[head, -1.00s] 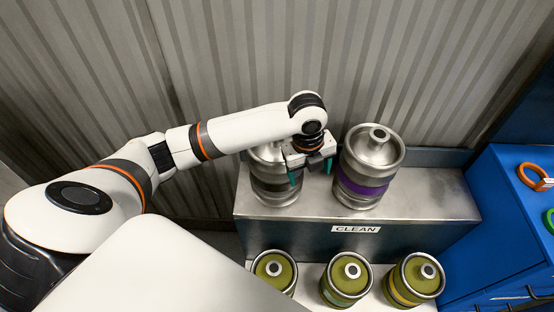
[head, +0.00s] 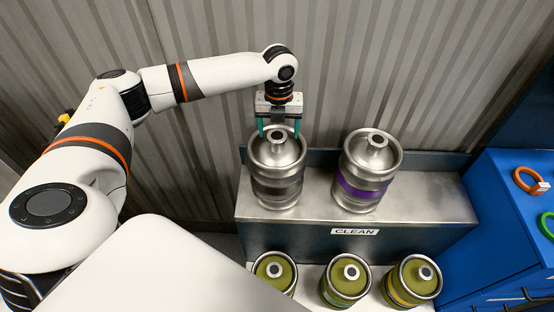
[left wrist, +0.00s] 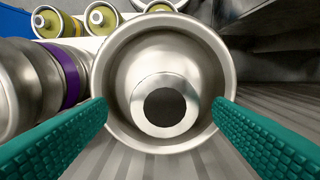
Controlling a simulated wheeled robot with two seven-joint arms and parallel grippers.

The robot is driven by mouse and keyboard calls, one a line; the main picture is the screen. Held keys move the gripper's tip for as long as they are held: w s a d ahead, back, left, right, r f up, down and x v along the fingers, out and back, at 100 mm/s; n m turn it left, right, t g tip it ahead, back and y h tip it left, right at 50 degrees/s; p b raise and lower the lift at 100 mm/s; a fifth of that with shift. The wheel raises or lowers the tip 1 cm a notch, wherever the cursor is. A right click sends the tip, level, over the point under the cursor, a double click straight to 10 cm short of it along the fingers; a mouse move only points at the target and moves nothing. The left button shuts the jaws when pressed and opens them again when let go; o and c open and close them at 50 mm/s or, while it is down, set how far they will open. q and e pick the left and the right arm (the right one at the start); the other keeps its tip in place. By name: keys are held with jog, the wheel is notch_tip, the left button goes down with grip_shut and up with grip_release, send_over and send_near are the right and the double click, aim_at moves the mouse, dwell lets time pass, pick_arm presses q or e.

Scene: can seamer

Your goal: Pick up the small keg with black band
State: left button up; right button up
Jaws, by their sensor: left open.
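The small steel keg with the black band (head: 277,175) stands upright on the left part of the steel shelf marked CLEAN (head: 420,200). My left gripper (head: 278,130) is open over the top rear of this keg, its green fingers pointing down. In the left wrist view the keg's top (left wrist: 165,60) and round neck fill the middle, between the two open green fingers (left wrist: 160,125). I cannot tell whether the fingers touch the keg. My right gripper is not in view.
A steel keg with a purple band (head: 366,180) stands just right on the same shelf. Several olive-topped kegs (head: 345,276) stand lower in front. A blue cabinet (head: 490,215) is at the right, and a corrugated wall (head: 370,70) is behind.

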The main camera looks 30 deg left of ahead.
aim_at(278, 135)
pick_arm(q)
jog(key=shift+s+f+p, duration=0.1)
jog(key=shift+f+p, duration=0.2)
jog(key=shift+f, duration=0.1)
notch_tip(278, 135, down, 4)
jog(key=shift+a+r+p, duration=0.15)
jog(key=shift+r+p, duration=0.05)
jog(key=shift+p, duration=0.6)
jog(key=shift+f, duration=0.45)
grip_shut()
jog(key=shift+r, duration=0.15)
